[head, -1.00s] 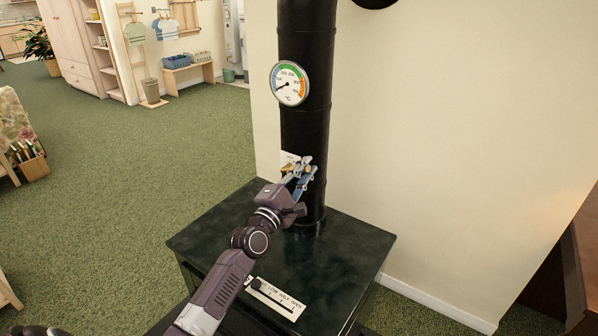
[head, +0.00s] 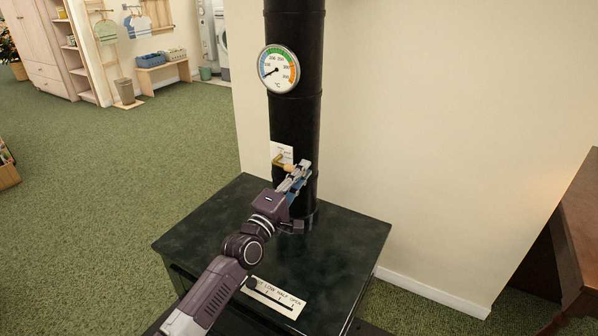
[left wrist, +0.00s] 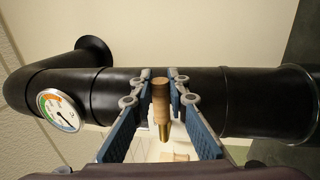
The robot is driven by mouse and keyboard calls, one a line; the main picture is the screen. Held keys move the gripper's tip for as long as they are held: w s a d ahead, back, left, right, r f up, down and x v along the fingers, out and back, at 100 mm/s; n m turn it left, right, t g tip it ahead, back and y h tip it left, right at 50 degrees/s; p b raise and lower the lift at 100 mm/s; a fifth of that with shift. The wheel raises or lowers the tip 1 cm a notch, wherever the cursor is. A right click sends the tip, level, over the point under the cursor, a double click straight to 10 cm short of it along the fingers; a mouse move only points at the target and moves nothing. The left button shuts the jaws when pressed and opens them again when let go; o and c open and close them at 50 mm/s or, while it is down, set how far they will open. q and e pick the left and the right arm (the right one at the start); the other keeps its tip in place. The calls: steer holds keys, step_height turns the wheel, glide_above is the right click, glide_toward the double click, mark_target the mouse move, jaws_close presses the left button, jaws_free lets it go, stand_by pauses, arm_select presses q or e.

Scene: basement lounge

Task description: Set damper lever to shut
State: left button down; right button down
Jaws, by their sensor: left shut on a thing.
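The damper lever (head: 280,161) is on the black stovepipe (head: 294,120), just above the stove. It has a brass arm and a wooden handle (left wrist: 160,97). A pale label plate (head: 281,150) sits behind it, its print too small to read. My left gripper (head: 297,174) is in front of the pipe, at the lever's handle. In the left wrist view its blue-grey fingers (left wrist: 160,88) stand on either side of the handle, shut on it. In the head view the fingers partly hide the handle. My right gripper is not in view.
A round temperature gauge (head: 278,69) is on the pipe above the lever. The dark stove top (head: 340,240) lies below my arm, with a slider plate (head: 273,297) at its front. A pale wall stands behind, and brown wooden furniture (head: 575,235) is at right.

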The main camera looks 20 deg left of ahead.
arm_select(q)
steer(key=c, duration=2.1)
jaws_free()
steer(key=shift+a+r, duration=0.3)
steer(key=shift+r, duration=0.05)
steer(key=shift+o, duration=1.1)
steer(key=shift+f, duration=0.1)
steer(key=shift+o, duration=0.2)
steer(key=shift+f, duration=0.1)
steer(key=shift+s+d+f, duration=0.1)
steer(key=shift+s+f, duration=0.1)
steer(key=shift+s, duration=0.1)
steer(key=v, duration=1.1)
steer(key=shift+s+r, duration=0.2)
steer(key=shift+s, duration=0.1)
